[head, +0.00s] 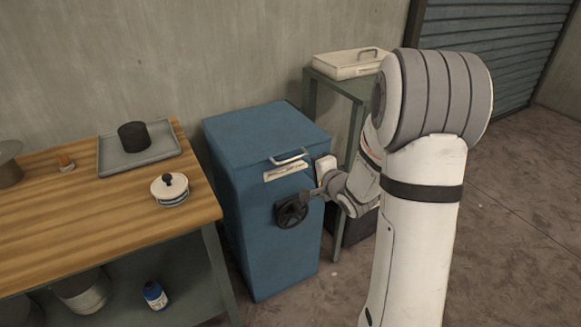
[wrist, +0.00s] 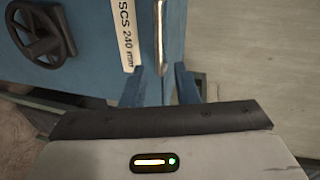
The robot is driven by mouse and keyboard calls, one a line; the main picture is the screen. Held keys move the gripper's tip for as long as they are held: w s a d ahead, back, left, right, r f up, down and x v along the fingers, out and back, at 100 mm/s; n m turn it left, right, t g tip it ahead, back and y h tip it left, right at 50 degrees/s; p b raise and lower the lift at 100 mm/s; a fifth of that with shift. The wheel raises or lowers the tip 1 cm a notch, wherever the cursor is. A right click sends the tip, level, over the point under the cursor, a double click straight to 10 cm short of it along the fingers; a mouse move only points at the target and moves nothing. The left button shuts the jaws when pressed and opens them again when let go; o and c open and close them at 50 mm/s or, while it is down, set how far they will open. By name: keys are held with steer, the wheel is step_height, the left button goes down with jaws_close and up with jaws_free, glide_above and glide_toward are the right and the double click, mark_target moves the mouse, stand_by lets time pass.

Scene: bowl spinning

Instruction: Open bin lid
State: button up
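A tall blue bin (head: 265,220) stands against the wall, its lid (head: 265,128) closed. A metal bar handle (head: 290,158) is at the lid's front edge, above a pale label (head: 285,172). A black handwheel (head: 291,211) is on the front. In the wrist view the handle (wrist: 160,30) runs upright beside the label (wrist: 127,30), with the handwheel (wrist: 40,30) at left. My gripper (wrist: 161,72) is open, its two blue-looking fingers either side of the handle's near end. I cannot tell whether they touch it. In the head view my arm reaches from the right; the fingertips are unclear.
A wooden workbench (head: 75,215) left of the bin holds a grey tray (head: 150,158) with a black cylinder (head: 134,136), and a lidded pot (head: 169,190). A blue bottle (head: 154,295) is below. Right of the bin, a green stand (head: 330,82) holds a pale tray (head: 335,66). Floor at right is clear.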

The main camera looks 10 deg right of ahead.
mark_target(295, 159)
steer(key=shift+y, duration=0.3)
steer(key=b+x, duration=0.1)
steer(key=x, duration=0.7)
steer(key=shift+a+f, duration=0.2)
jaws_close()
